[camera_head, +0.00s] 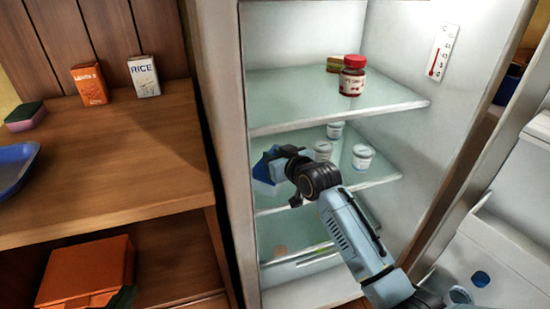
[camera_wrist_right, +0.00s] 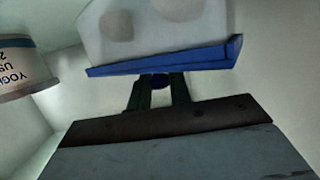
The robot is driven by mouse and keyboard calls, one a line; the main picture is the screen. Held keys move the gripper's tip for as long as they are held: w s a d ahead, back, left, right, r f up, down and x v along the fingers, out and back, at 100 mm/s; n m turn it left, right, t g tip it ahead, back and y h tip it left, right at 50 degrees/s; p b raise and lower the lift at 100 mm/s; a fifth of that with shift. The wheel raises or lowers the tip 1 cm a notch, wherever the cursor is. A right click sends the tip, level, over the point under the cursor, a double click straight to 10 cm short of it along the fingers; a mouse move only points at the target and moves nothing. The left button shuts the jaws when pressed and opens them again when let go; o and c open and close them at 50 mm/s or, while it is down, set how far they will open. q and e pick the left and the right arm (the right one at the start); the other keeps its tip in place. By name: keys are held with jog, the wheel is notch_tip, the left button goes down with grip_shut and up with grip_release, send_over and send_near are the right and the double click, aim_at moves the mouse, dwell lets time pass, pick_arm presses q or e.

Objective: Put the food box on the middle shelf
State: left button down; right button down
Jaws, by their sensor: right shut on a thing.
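The food box (camera_head: 264,173) is pale with a blue lid, at the left part of the fridge's middle shelf (camera_head: 378,172). In the right wrist view the food box (camera_wrist_right: 150,30) shows its whitish body and blue lid edge, which appears on the underside in that picture. My right gripper (camera_head: 283,156) reaches into the fridge and is shut on the box's blue edge; its fingers also show in the right wrist view (camera_wrist_right: 160,88). I cannot tell whether the box touches the shelf. My left gripper is not in view.
Several yogurt cups (camera_head: 362,157) stand on the middle shelf, right of the box; one (camera_wrist_right: 25,68) is close by in the wrist view. The open fridge door (camera_head: 500,220) is at right.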

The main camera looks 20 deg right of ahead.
dwell(0.3)
jog(key=c, duration=1.3)
grip_release()
jog(key=shift+f, duration=0.1)
pick_arm(q)
jog(key=shift+r, duration=0.1)
